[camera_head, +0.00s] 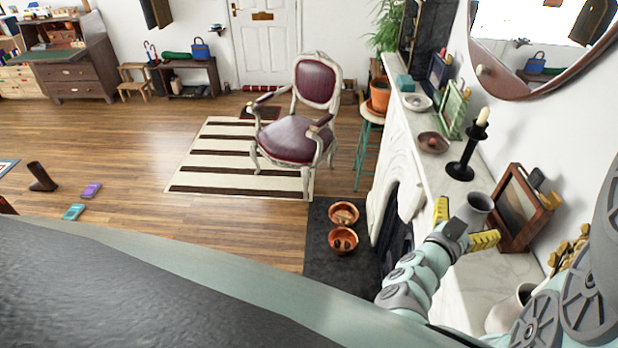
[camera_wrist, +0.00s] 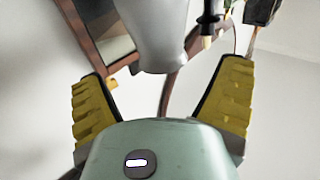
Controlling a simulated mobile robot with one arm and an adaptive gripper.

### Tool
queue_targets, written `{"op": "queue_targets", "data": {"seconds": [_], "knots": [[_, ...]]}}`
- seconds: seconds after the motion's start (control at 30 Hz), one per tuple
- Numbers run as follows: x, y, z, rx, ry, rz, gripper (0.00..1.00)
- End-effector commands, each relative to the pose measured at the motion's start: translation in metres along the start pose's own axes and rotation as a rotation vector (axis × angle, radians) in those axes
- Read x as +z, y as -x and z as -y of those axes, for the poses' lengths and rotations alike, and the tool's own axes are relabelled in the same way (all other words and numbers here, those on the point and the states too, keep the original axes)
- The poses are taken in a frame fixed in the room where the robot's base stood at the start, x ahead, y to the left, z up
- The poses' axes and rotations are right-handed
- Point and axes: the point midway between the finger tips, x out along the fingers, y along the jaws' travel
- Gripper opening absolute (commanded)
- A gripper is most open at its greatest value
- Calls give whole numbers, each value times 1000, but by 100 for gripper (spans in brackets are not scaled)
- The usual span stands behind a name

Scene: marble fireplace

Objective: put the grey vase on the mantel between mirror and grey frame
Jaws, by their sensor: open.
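The grey vase (camera_head: 479,203) shows its open rim just beyond my gripper on the right part of the marble mantel (camera_head: 455,192). My gripper (camera_head: 463,226) is open, with yellow fingers apart and nothing clamped. In the wrist view the vase (camera_wrist: 158,40) is ahead of and between the fingertips (camera_wrist: 157,78), with a gap on both sides. Its base is hidden in the head view, so I cannot tell what it rests on. The round mirror (camera_head: 545,72) hangs above the mantel. A dark grey frame (camera_head: 437,76) leans at the mantel's far end.
A black candlestick (camera_head: 467,150) stands left of the vase, and a wooden frame (camera_head: 522,208) close right. A brown bowl (camera_head: 433,142), a green frame (camera_head: 454,108) and a pale dish (camera_head: 417,102) sit farther along. A white vase (camera_head: 508,312) is near my arm.

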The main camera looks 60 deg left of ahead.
Motion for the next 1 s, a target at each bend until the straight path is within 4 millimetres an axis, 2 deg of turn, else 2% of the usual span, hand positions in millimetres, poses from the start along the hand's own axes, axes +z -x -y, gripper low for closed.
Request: {"op": "queue_targets", "data": {"seconds": [0.03, 0.1, 0.3, 1.0], "knots": [[1, 12, 2, -6, 1, 6, 92], [1, 22, 2, -6, 0, 6, 92], [2, 44, 2, -8, -1, 7, 92], [1, 48, 1, -5, 0, 4, 92]]}}
